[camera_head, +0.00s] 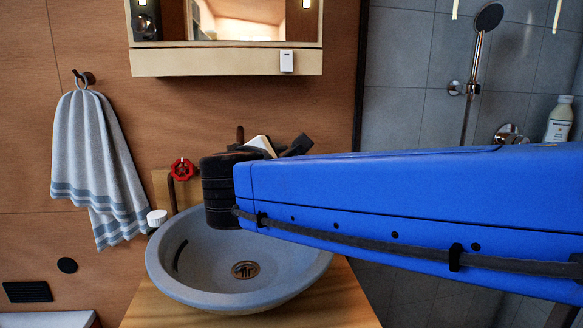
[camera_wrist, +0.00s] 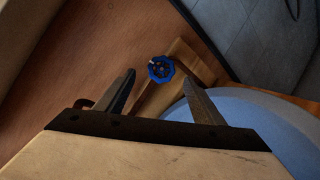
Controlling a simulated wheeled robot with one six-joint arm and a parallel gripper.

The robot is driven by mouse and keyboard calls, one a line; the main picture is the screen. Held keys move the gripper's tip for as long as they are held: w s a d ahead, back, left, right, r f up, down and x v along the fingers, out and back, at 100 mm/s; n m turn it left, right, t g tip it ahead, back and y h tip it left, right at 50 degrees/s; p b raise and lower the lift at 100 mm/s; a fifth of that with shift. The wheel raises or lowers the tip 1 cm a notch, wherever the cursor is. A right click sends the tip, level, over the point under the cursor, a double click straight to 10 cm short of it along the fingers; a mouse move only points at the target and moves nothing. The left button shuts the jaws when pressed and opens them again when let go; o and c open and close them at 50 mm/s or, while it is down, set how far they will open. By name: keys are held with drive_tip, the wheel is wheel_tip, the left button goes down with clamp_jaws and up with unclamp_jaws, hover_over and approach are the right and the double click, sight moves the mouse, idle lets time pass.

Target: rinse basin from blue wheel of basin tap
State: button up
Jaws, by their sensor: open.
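The blue wheel (camera_wrist: 161,69) of the basin tap shows in the wrist view, ahead of and between my fingertips. My gripper (camera_wrist: 158,77) is open, one finger on each side of the wheel's line; I cannot tell the exact distance, and no contact shows. In the head view my gripper (camera_head: 292,148) is partly hidden behind my wrist, and the blue wheel is hidden there. The round grey basin (camera_head: 205,285) stands on a wooden counter, with its drain visible and no water seen. Its rim also shows in the wrist view (camera_wrist: 285,122).
A red wheel (camera_head: 183,169) sits on the tap's left side. A white-capped item (camera_head: 157,217) stands by the basin's left rim. A mirror cabinet (camera_head: 225,62) hangs above, a striped towel (camera_head: 98,165) hangs left, and a tiled shower (camera_head: 400,120) lies right.

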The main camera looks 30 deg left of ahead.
drive_tip(key=v, duration=1.1)
drive_tip(key=shift+s+a, duration=0.1)
drive_tip(key=shift+a, duration=0.1)
